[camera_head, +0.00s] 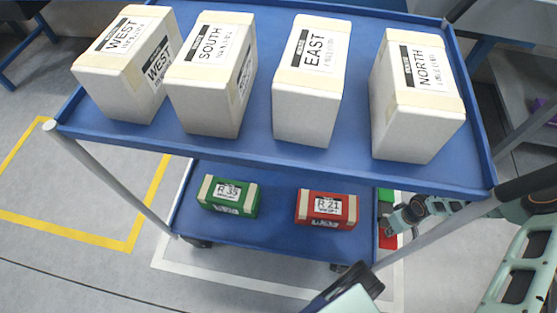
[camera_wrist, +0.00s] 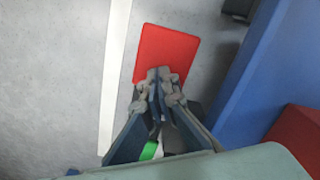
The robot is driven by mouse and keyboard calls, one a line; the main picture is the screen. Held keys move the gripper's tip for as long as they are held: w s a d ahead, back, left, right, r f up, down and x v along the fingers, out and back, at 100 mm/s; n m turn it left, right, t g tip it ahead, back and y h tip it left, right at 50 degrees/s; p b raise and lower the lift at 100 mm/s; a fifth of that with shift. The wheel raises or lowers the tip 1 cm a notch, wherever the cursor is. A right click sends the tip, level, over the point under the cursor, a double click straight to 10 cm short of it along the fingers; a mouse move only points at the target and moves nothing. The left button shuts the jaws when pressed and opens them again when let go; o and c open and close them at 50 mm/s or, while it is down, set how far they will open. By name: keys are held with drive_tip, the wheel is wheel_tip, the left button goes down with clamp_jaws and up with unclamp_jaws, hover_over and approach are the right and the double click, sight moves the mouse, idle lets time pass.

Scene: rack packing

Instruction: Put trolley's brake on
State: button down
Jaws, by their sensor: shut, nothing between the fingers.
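The blue trolley (camera_head: 300,157) stands in the head view, with two shelves. A flat red plate (camera_head: 389,242) and a green plate (camera_head: 385,195) show beside the right end of its lower shelf. My gripper (camera_head: 392,222) is between them in the head view, near the red plate. In the wrist view my gripper (camera_wrist: 160,72) is shut and empty, its fingertips overlapping the near edge of the red plate (camera_wrist: 167,45). I cannot tell whether they touch it. Only a small piece of the green plate (camera_wrist: 149,150) shows, behind my fingers.
Several white boxes (camera_head: 309,110) stand on the top shelf. A green box (camera_head: 228,196) and a red box (camera_head: 327,208) sit on the lower shelf. The trolley's blue shelf side (camera_wrist: 250,85) is close to the right of my gripper. Open floor lies left.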

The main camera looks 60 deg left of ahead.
drive_tip(key=shift+f, duration=0.45)
drive_tip(key=shift+r+p, duration=2.1)
drive_tip(key=shift+r, duration=1.45)
drive_tip(key=shift+w, duration=0.1)
